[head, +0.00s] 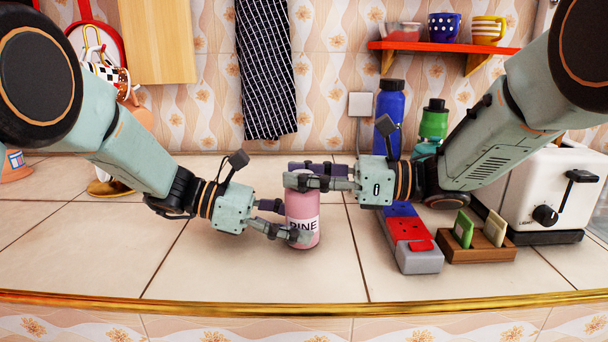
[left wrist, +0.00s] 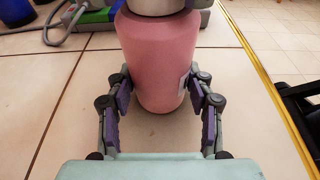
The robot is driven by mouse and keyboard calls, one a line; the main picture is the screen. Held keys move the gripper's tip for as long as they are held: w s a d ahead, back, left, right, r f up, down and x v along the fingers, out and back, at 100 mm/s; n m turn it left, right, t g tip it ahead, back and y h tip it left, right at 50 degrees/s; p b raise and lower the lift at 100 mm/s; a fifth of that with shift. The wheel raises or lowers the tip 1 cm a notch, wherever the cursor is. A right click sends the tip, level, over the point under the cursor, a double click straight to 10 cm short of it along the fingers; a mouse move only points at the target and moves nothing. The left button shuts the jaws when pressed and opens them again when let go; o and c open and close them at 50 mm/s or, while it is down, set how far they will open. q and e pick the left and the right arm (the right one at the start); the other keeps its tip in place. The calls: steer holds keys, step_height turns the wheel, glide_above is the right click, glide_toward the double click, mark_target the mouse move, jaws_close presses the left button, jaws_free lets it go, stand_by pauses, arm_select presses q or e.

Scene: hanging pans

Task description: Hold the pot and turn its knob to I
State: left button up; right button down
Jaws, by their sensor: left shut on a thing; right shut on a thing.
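In the left wrist view the pink pot (left wrist: 160,60) sits between my two fingers. My right gripper (head: 294,176) is shut at the pot's top, coming from the right, and hides the knob in the head view. A pale top part (left wrist: 155,5) is cut off by the left wrist view's upper edge. No I mark is visible.
A grey power strip with red and blue parts (head: 415,258) lies right of the pot. A wooden holder (head: 480,248) and a white toaster (head: 540,185) stand farther right. A blue bottle (head: 391,105) is behind my right gripper. The counter's front is clear up to its gold edge (head: 280,308).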

steer(key=n+g, duration=0.3)
steer(key=g, duration=0.2)
steer(key=shift+w, duration=0.1)
steer(key=shift+w+a+n+g+h, duration=0.1)
steer(key=shift+n+g+h, duration=0.6)
steer(key=shift+n+g, duration=1.4)
steer(key=shift+g+h, duration=0.3)
steer(key=shift+g, duration=0.8)
steer(key=c, duration=0.9)
jaws_free()
steer(key=shift+c, duration=0.2)
steer(key=shift+r+m+t, duration=0.1)
steer(key=shift+m+t, duration=0.2)
steer(key=shift+t, duration=0.1)
steer(key=shift+m+t+y, duration=0.7)
steer(key=shift+m+t, duration=0.2)
steer(key=shift+t, duration=0.5)
